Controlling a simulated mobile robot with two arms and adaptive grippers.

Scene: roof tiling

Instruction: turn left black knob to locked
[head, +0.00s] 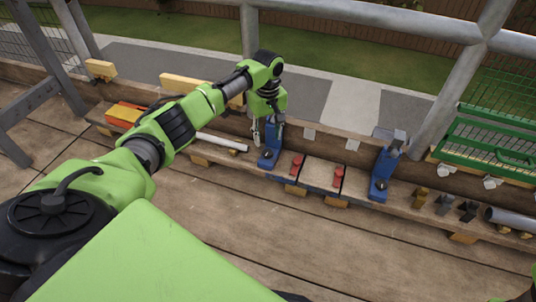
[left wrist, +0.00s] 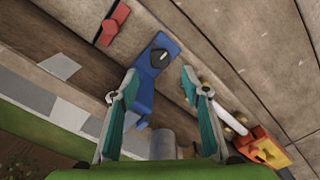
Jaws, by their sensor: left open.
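The left black knob (left wrist: 159,58) sits on the flat foot of a blue bracket (left wrist: 150,82). In the head view, this left blue bracket (head: 276,140) stands on the wooden plank, and its black knob (head: 267,154) shows small at its foot. My left gripper (head: 263,132) is above and close to the bracket, pointing down. In the left wrist view, its two teal fingers (left wrist: 160,84) are open and empty, one on each side of the bracket, with the knob just beyond the tips. I cannot read the knob's lock marking.
Red latches (head: 297,166) lie right of the left bracket. A second blue bracket (head: 384,172) with a black knob stands further right. A white tube (head: 222,143) and an orange box (head: 124,114) lie left. A green crate (head: 490,144) and metal railing are behind.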

